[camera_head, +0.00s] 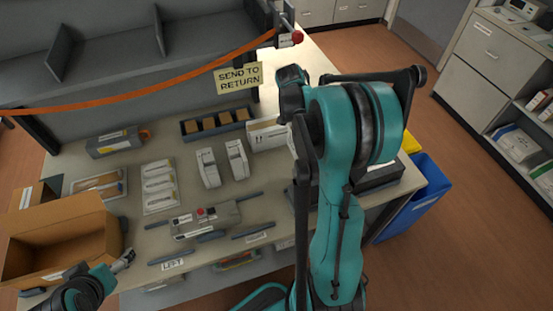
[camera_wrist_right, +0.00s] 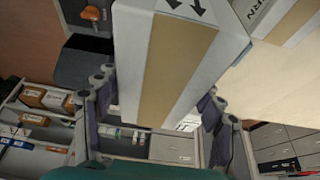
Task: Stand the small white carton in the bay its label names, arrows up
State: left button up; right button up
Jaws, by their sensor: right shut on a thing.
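In the right wrist view a white carton (camera_wrist_right: 208,75) with a broad tan stripe and black arrows fills the middle. My right gripper (camera_wrist_right: 162,110) is shut on it, one finger on each side. In the head view the right gripper is hidden behind my teal right arm. A white box with arrow marks (camera_head: 264,135) shows beside that arm, partly covered; I cannot tell whether it is the held carton. The grey divided bays (camera_head: 110,45) stand at the back left. My left gripper (camera_head: 125,261) is by the brown box; its jaw opening is unclear.
An orange strap (camera_head: 165,83) crosses before the bays, near a "SEND TO RETURN" sign (camera_head: 239,78). Two white cartons (camera_head: 208,168) (camera_head: 237,160), a dark tray (camera_head: 217,123) and a grey device (camera_head: 205,218) occupy the table. An open brown box (camera_head: 60,240) is at left, a blue bin (camera_head: 425,195) at right.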

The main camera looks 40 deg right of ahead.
aim_at(290, 143)
jog(key=shift+w+a+f+b, duration=0.65)
jog(key=shift+w+a+f, duration=0.2)
jog(key=shift+a+f, duration=0.95)
jog(key=shift+w+a+f+b, duration=0.7)
jog(key=shift+w+a+f, duration=0.2)
jog(key=shift+a+f, duration=0.8)
jog(key=shift+w+a+f+b, duration=0.65)
jog(key=shift+w+a+f, duration=0.2)
jog(key=shift+a+f, duration=0.95)
jog(key=shift+d+f, duration=0.15)
jog(key=shift+d, duration=0.1)
jog(key=shift+f, duration=0.15)
jog(key=o, duration=1.5)
